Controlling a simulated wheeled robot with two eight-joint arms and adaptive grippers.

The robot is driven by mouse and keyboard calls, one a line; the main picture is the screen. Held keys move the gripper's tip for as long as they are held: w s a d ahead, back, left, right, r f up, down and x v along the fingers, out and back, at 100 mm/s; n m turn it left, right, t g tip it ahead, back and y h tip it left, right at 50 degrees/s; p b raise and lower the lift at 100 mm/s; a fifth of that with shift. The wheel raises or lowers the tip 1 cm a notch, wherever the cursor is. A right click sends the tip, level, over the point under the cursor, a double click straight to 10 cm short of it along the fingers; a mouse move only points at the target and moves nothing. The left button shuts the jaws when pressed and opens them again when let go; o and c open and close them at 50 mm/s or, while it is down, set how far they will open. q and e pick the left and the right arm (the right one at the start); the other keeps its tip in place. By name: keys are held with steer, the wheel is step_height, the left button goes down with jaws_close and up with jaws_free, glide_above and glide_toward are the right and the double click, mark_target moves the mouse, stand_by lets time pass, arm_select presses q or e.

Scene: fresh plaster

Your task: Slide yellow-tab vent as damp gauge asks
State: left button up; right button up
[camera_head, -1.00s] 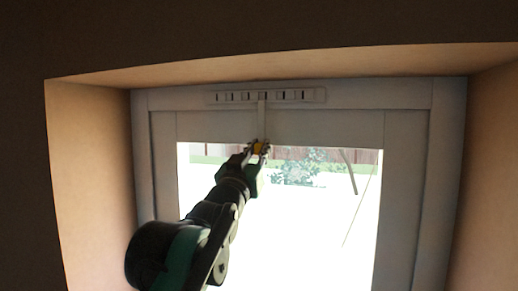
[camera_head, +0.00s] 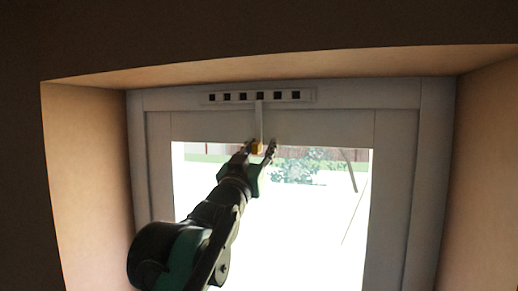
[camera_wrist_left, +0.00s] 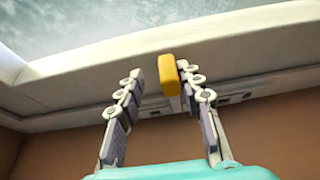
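The vent (camera_head: 299,96) is a pale slotted strip along the top of the window frame, with a row of dark square openings. A pale stem (camera_head: 259,118) hangs from it and ends in a yellow tab (camera_head: 257,148). My left gripper (camera_head: 264,146) is open, with its fingertips on either side of the tab. In the left wrist view, the yellow tab (camera_wrist_left: 168,75) stands between the spread fingers of the left gripper (camera_wrist_left: 160,73), closer to the right finger. I cannot tell whether that finger touches it. No damp gauge is in view. My right gripper is out of view.
The window frame (camera_head: 395,190) sits deep in a recess with plastered side walls (camera_head: 85,170) and a sloping top (camera_head: 300,66). The bright glass (camera_head: 310,230) lies behind my left arm. The space right of the arm is clear.

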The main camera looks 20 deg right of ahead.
arm_select(q)
steer(key=shift+s+a+f, duration=0.1)
steer(key=shift+a+f, duration=0.15)
steer(key=shift+a, duration=0.2)
steer(key=v, duration=1.1)
steer(key=shift+s, duration=0.3)
steer(key=shift+d, duration=0.15)
